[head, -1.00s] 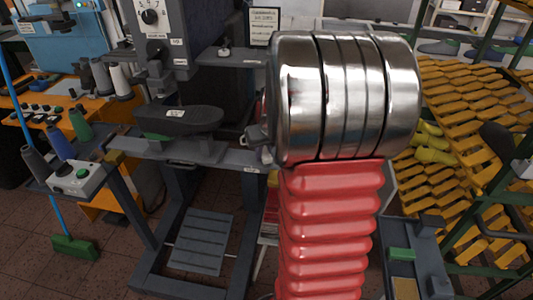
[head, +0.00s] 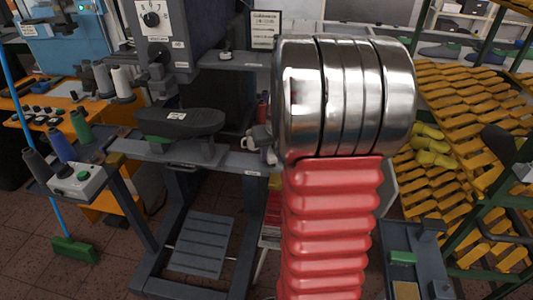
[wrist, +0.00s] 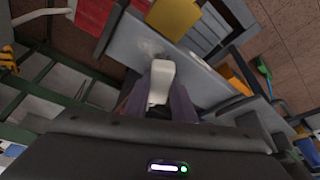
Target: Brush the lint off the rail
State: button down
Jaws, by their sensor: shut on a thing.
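In the wrist view, my gripper (wrist: 158,100) is shut on a pale, rounded thing, apparently the brush (wrist: 161,76). The brush points up the picture, over a grey bar, the rail (wrist: 195,72). A faint whitish fuzzy patch, apparently the lint (wrist: 150,47), lies on the rail just beyond the brush tip. I cannot tell whether brush and rail touch. In the head view, the rail (head: 215,160) runs across in front of the machine. My gripper (head: 257,141) shows only in part at its right end, mostly hidden behind my arm.
A dark shoe last (head: 180,121) stands above the rail. A grey machine (head: 165,35) rises behind it. A control box (head: 77,181) and thread cones are at the left. A rack of yellow lasts (head: 460,110) stands at the right. A green broom (head: 75,248) is on the floor.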

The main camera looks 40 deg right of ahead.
jog(key=shift+s+d, duration=0.8)
jog(key=shift+s, duration=0.25)
jog(key=shift+r, duration=0.1)
jog(key=shift+s+d, duration=0.1)
jog(key=shift+s+d, duration=0.5)
jog(key=shift+s, duration=0.2)
jog(key=shift+s+d, duration=0.5)
jog(key=shift+s, duration=0.15)
jog(key=shift+f, duration=0.2)
jog(key=shift+w+r, duration=0.1)
jog(key=shift+w+a, duration=0.5)
jog(key=shift+w, duration=0.05)
jog(key=shift+w+a+f, duration=0.2)
jog(key=shift+w+a, duration=0.5)
jog(key=shift+w, duration=0.1)
jog(key=shift+a, duration=0.1)
